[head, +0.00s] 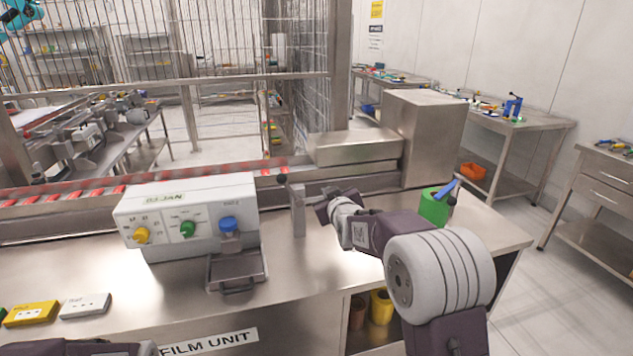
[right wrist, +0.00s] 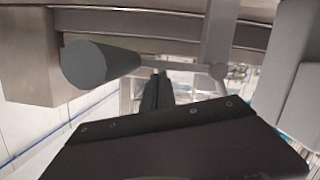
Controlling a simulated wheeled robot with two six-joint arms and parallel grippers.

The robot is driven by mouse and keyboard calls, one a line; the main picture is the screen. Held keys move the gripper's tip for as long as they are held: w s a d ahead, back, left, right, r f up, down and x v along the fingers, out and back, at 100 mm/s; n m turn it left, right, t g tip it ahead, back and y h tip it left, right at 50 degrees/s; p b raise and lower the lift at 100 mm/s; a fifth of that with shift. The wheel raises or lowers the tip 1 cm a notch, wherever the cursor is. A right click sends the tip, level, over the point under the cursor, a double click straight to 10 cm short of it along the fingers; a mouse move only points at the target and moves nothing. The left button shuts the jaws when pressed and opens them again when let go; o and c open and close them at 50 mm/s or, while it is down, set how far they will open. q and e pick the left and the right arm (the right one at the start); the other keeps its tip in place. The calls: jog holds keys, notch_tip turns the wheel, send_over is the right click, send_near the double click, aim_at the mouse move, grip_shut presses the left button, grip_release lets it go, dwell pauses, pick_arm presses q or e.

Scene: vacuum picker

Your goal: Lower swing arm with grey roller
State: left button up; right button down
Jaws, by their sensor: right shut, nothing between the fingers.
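In the right wrist view, the grey roller (right wrist: 84,65) shows its round end at left. A thin swing arm (right wrist: 180,67) runs from it to a joint on a metal post (right wrist: 218,40). In the head view the post (head: 298,212) stands right of the dated control unit; I cannot make out the roller clearly beside my gripper there. My right gripper (head: 322,204) is just right of the post, shut and empty. Its dark fingers (right wrist: 156,88) show close to the swing arm; whether they touch it is unclear. Only part of my left arm shows at the bottom left.
The control unit (head: 187,215) with yellow, green and blue knobs stands left of the post. A conveyor (head: 70,195) runs behind, ending near a steel housing (head: 424,135). A green cup (head: 434,206) stands right. The front tabletop is clear around the post.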

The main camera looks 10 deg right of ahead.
jog(key=s+r, duration=0.6)
jog(key=s, duration=0.3)
jog(key=shift+s+d+r+p, duration=0.15)
jog(key=shift+s+p, duration=0.25)
jog(key=shift+p, duration=0.05)
jog(key=s+a+f+m+g+p, duration=0.1)
jog(key=s+f+g, duration=0.3)
jog(key=s, duration=0.5)
jog(key=s+a+f+m+g+p, duration=0.1)
jog(key=s+f+g+p, duration=0.3)
jog(key=s+f, duration=0.5)
jog(key=s+a+f+m+g+y+p, duration=0.1)
jog(key=s+f+g+p, duration=0.2)
jog(key=s+f+g, duration=0.3)
jog(key=s, duration=0.4)
jog(key=shift+s+f+m, duration=0.25)
jog(key=shift+f+m, duration=0.05)
jog(key=shift+f, duration=0.05)
